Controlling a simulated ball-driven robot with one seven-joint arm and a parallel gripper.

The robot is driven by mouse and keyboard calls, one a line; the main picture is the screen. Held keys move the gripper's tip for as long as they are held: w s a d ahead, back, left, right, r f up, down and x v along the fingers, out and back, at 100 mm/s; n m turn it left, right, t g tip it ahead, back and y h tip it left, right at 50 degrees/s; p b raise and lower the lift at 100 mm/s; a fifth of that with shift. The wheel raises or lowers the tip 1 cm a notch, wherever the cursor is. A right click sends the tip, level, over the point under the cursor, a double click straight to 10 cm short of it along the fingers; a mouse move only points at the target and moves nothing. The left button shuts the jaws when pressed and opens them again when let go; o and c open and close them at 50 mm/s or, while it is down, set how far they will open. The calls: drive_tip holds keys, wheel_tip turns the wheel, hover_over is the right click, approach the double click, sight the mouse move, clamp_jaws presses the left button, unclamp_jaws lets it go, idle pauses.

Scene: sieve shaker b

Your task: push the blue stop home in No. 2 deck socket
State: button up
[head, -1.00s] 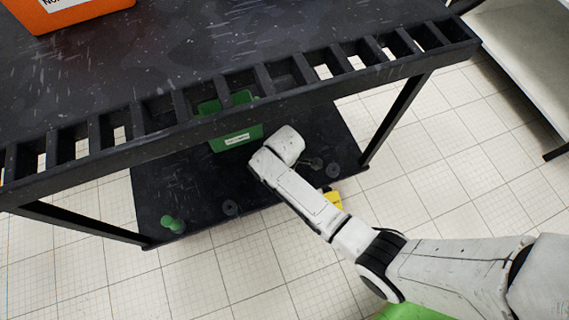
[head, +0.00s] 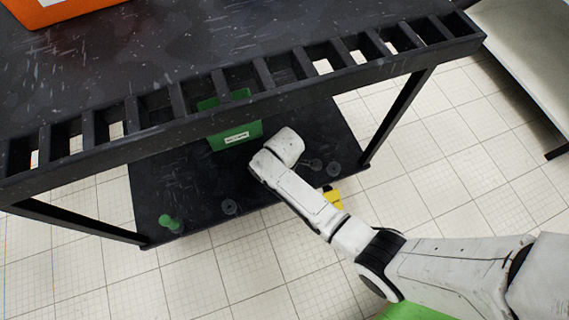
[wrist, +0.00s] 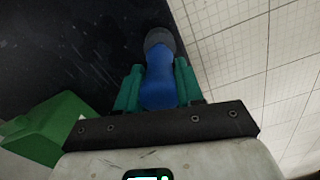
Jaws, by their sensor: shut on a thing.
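In the wrist view my gripper (wrist: 158,85) is shut on the blue stop (wrist: 160,80), with a teal finger on each side. The stop's far end meets a dark grey round piece (wrist: 159,38); whether this is a socket, and how deep the stop sits, I cannot tell. In the head view my white arm reaches down to the lower black deck (head: 190,180) and hides the gripper and the blue stop. Grey round sockets show on the deck, one at its front (head: 229,207) and one at its right (head: 333,169). No socket number is readable.
A green stop (head: 170,223) stands at the deck's front left. A labelled green box (head: 235,133) sits farther back; a green body also shows in the wrist view (wrist: 45,130). The slotted upper table edge (head: 280,90) overhangs. A yellow thing (head: 333,198) is by my arm.

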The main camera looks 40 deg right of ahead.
drive_tip(key=shift+f+b, duration=0.65)
drive_tip(key=shift+f, duration=0.45)
drive_tip(key=o, duration=1.1)
drive_tip(key=shift+o, duration=0.2)
drive_tip(key=shift+r, duration=0.2)
wheel_tip(320, 180, up, 10)
drive_tip(key=p, duration=0.5)
drive_tip(key=shift+r, duration=0.25)
